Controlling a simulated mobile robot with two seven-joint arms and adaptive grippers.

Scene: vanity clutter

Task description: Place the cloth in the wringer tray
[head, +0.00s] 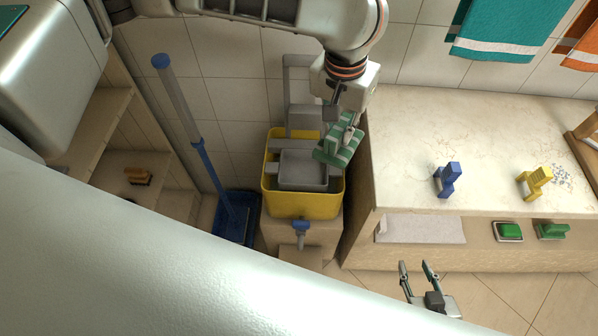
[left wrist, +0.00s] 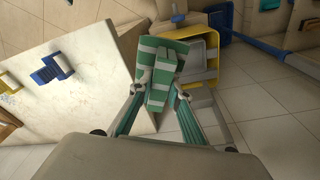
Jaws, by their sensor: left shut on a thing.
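The cloth (head: 339,150) is green with white stripes, and folded. My left gripper (head: 348,128) is shut on it and holds it at the upper right rim of the yellow bucket in the head view. The cloth (left wrist: 160,58) also shows between the fingers of my left gripper (left wrist: 162,91) in the left wrist view. The grey wringer tray (head: 303,178) sits in the top of the yellow bucket (head: 302,205), and it looks empty. The cloth overlaps its right side in the picture; contact cannot be told. My right gripper (head: 417,274) is open and empty near the bottom.
A pale counter (head: 430,130) is right of the bucket, with a blue object (head: 448,180) and a yellow object (head: 535,181) on it. A blue-handled broom (head: 205,165) and blue dustpan (head: 235,228) stand left of the bucket. Towels (head: 505,28) hang at upper right.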

